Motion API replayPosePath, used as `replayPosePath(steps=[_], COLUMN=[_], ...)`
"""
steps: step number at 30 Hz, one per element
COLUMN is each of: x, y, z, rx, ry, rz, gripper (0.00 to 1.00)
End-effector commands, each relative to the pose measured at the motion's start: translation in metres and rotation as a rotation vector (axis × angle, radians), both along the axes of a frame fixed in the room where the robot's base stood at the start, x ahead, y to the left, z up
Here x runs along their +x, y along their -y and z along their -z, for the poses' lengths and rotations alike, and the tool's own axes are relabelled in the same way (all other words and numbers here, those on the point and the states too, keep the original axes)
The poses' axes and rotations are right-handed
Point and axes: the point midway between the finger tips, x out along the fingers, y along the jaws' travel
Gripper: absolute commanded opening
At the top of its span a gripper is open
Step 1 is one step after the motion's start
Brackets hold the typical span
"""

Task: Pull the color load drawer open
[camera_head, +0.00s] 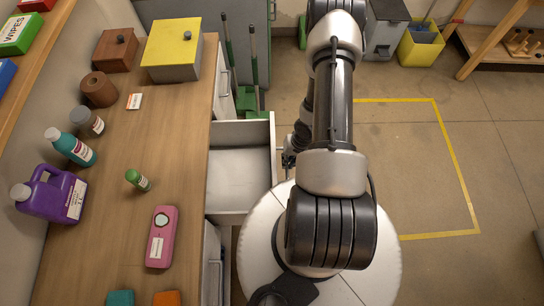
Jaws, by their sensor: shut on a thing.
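A white drawer (240,178) stands pulled out from the front of the wooden counter, its empty inside showing from above. I cannot read a label on it, so I cannot confirm by sight that it is the color load drawer. My gripper (289,159) is at the outer side of the drawer's front panel, partly hidden by my arm. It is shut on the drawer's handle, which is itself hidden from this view.
The counter (120,215) holds a purple jug (50,194), a teal bottle (70,147), a pink device (161,237) and a yellow-topped box (172,50). Green-handled tools (243,70) stand beyond the drawer. Floor inside the yellow lines (410,170) is clear.

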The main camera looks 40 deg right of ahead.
Motion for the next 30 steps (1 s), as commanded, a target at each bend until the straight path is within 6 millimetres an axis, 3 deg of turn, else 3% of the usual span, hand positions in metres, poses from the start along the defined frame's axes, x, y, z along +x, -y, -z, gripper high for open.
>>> replayPosePath(steps=[9,25,26,30], x=[-0.027,-0.031,-0.031,-0.031], y=[0.034,0.041,0.041,0.041], z=[-0.001,0.001,0.001,0.001], rx=[0.002,0.001,0.001,0.001], ry=[-0.004,-0.003,-0.003,-0.003], rz=[0.001,0.0,0.0,0.0], gripper=[0.0,0.0,0.12,0.21])
